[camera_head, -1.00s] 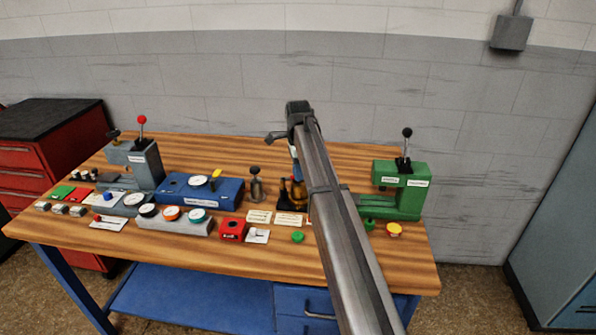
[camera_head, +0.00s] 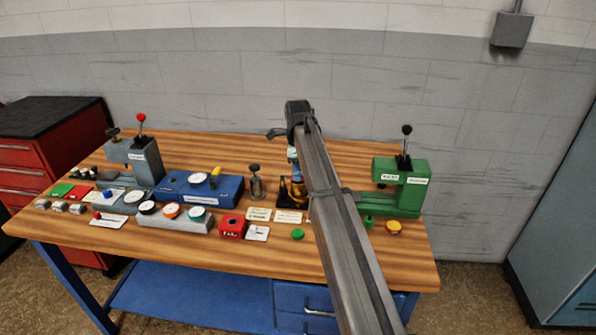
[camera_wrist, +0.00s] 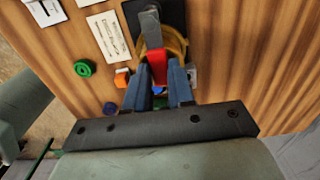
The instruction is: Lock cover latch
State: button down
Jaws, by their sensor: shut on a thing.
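The latch appears as a red block (camera_wrist: 157,66) in the wrist view. My gripper (camera_wrist: 160,72) has its two blue fingers closed around the red block. A grey metal bar (camera_wrist: 151,28) lies just beyond it, over a gold-coloured ring (camera_wrist: 178,45) on a dark base (camera_wrist: 174,12). In the head view the amber cylinder (camera_head: 298,192) of this device stands at the middle of the bench, partly behind my arm. My fingertips and the latch are too small and covered to make out there.
A green press (camera_head: 405,188) stands right of my arm, and a blue gauge box (camera_head: 190,190) stands to the left. A green button (camera_head: 298,234) and a red box (camera_head: 232,228) are near the front. The front bench strip is clear.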

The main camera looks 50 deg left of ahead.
jog(key=c, duration=1)
grip_release()
jog(key=shift+o, duration=0.2)
jog(key=shift+r, duration=0.1)
notch_tip(320, 180, up, 14)
jog(key=shift+f, duration=0.2)
